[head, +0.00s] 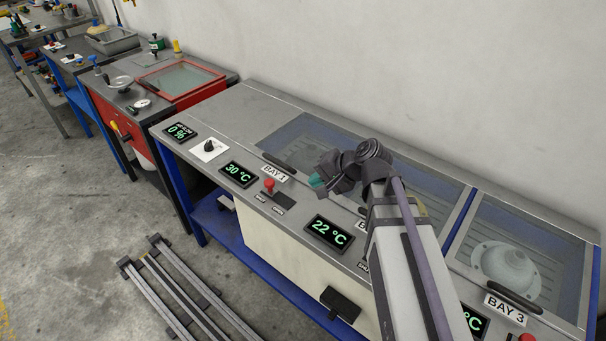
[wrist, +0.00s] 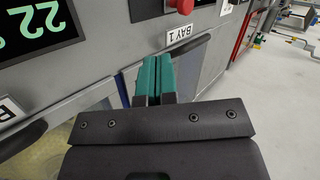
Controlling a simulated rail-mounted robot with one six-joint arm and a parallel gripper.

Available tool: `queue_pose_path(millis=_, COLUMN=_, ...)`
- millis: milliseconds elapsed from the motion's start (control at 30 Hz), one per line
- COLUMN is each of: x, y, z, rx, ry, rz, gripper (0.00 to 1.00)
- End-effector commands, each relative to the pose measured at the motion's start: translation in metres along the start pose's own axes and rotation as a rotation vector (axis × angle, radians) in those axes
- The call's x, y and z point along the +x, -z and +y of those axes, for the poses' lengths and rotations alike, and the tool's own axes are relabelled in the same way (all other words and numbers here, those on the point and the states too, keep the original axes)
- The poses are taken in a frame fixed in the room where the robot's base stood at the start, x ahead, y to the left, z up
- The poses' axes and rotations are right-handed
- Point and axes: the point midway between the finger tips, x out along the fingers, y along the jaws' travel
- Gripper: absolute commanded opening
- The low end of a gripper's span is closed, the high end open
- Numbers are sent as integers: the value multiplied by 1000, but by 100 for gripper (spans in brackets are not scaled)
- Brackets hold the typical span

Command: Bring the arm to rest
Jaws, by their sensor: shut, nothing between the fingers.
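My gripper (head: 317,182) is above the bench near the BAY 1 label, with nothing held. In the wrist view its two teal fingers (wrist: 153,80) are together. The press bench (head: 232,118) runs along the wall below my arm. The BAY 1 lid (head: 305,140) is a glass panel that looks closed, behind my gripper in the head view. My arm covers part of the middle bay.
BAY 3 (head: 510,262) at the right has a closed glass lid over a pale dome-shaped part. Displays read 0 %, 30 °C and 22 °C (head: 328,232). A red-framed station (head: 180,80) stands at the left. Floor rails (head: 185,290) lie in front.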

Motion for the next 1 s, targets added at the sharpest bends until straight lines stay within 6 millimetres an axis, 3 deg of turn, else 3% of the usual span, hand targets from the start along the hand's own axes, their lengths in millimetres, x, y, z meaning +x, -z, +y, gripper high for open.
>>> queue_pose_path(millis=100, x=-8, y=0, z=0, rx=-1, ry=0, rz=-1, gripper=0)
queue_pose_path(millis=567, x=-7, y=-1, z=1, rx=-14, ry=-3, rz=-5, gripper=0)
queue_pose_path(millis=667, x=-12, y=-12, z=28, rx=-140, ry=-152, rz=-45, gripper=0)
queue_pose_path(millis=800, x=-60, y=-42, z=69, rx=-377, ry=-558, rz=-157, gripper=0)
queue_pose_path(millis=900, x=-102, y=-57, z=75, rx=-472, ry=-789, rz=-214, gripper=0)
queue_pose_path(millis=1000, x=-103, y=-60, z=70, rx=-490, ry=-810, rz=-216, gripper=0)
